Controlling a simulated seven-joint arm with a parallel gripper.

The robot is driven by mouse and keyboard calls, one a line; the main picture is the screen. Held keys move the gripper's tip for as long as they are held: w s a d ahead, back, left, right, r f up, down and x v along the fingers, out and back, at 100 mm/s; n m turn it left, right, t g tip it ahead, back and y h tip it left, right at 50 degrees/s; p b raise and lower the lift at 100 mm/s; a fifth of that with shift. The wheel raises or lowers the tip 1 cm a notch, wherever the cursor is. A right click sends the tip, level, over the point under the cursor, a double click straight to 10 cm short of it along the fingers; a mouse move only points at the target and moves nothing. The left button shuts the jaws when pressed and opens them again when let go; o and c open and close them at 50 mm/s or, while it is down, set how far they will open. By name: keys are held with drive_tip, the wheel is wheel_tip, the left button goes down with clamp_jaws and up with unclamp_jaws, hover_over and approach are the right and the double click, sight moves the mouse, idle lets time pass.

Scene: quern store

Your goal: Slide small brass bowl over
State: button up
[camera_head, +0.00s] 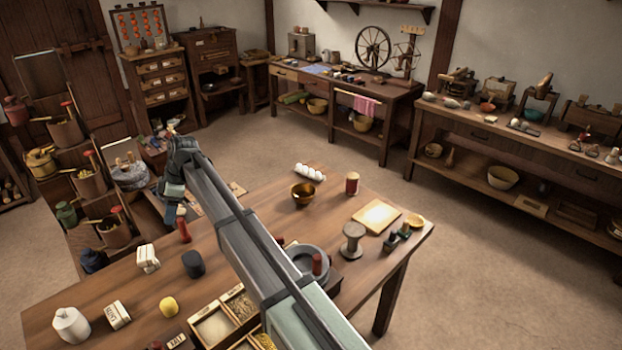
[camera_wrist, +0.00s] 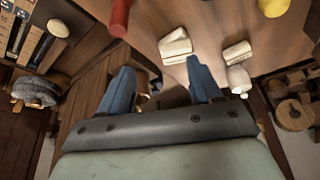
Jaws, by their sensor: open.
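The small brass bowl (camera_head: 303,194) stands upright near the far edge of the wooden table (camera_head: 400,255), between a row of white egg-like things and a red-brown spool. It does not show in the wrist view. My gripper (camera_wrist: 160,82) is open, its two blue-grey fingers apart with nothing held between them. In the head view my gripper (camera_head: 173,192) is at the table's far left edge, well to the left of the bowl. My arm crosses the middle of the table and hides part of it.
A red cylinder (camera_head: 183,230) stands close to my gripper and shows in the wrist view (camera_wrist: 120,17). White blocks (camera_head: 147,258), a dark cup (camera_head: 193,264) and a yellow piece (camera_head: 168,305) stand nearer. Eggs (camera_head: 309,172) and a red-brown spool (camera_head: 352,183) flank the bowl.

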drive_tip(key=shift+m+t, duration=0.3)
drive_tip(key=shift+m, duration=0.5)
drive_tip(key=w+d, duration=0.2)
drive_tip(key=d, duration=0.1)
drive_tip(key=w+d, duration=0.2)
drive_tip(key=d, duration=0.1)
drive_tip(key=w+d, duration=0.3)
drive_tip(key=c, duration=0.4)
drive_tip(key=m+t+h, duration=0.3)
drive_tip(key=m, duration=2.9)
hover_over(307, 202)
drive_tip(key=s+d, duration=0.2)
drive_tip(key=s, duration=0.1)
drive_tip(key=shift+d+f, duration=0.2)
drive_tip(key=shift+f, duration=0.15)
drive_tip(key=shift+f, duration=0.1)
drive_tip(key=x, duration=1.3)
drive_tip(key=shift+w+a+f, duration=0.2)
drive_tip(key=shift+w+a, duration=0.05)
drive_tip(key=shift+w, duration=0.1)
